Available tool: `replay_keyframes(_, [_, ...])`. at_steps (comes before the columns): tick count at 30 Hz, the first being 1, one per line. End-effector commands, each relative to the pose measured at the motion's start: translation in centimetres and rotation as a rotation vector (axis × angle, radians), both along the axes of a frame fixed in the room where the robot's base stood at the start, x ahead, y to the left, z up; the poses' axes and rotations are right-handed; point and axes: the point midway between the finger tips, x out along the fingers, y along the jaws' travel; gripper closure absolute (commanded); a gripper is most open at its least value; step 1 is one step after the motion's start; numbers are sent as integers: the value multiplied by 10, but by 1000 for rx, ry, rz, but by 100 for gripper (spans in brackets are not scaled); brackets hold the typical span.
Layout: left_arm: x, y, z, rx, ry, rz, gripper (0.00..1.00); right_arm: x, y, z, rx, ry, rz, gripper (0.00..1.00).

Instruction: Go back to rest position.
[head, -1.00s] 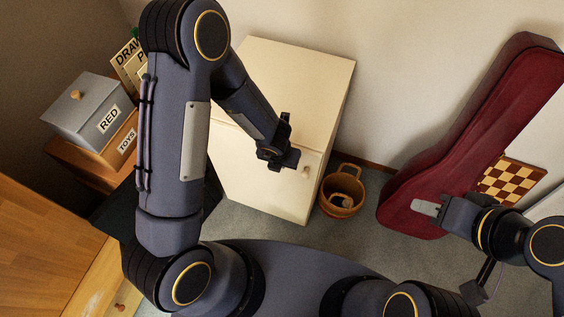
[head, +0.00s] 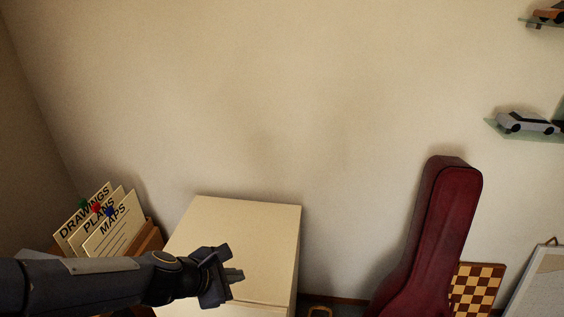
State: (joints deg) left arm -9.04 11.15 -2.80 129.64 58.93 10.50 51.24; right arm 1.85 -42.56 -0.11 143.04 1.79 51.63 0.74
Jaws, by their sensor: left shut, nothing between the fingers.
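My left arm comes in from the lower left of the head view. Its gripper (head: 232,277) is shut and empty, and it shows in front of the cream cabinet (head: 245,235). I cannot tell the exact gap between the gripper and the cabinet. My right gripper is outside the picture.
Folders (head: 105,222) marked drawings, plans and maps stand at the left. A dark red instrument case (head: 440,225) leans on the wall, beside a checkered board (head: 474,288). Glass shelves with toy cars (head: 527,122) are at the right. A basket handle (head: 320,311) shows at the bottom.

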Motion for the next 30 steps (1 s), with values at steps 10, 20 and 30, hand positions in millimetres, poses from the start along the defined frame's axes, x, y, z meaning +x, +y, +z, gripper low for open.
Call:
replay_keyframes(10, [-128,54,75,611,-573,-884,100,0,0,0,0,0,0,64])
replay_keyframes(20, [-194,98,60,996,-616,-1287,100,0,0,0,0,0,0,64])
replay_keyframes(30, [-195,99,59,1004,-614,-1296,100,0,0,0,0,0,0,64])
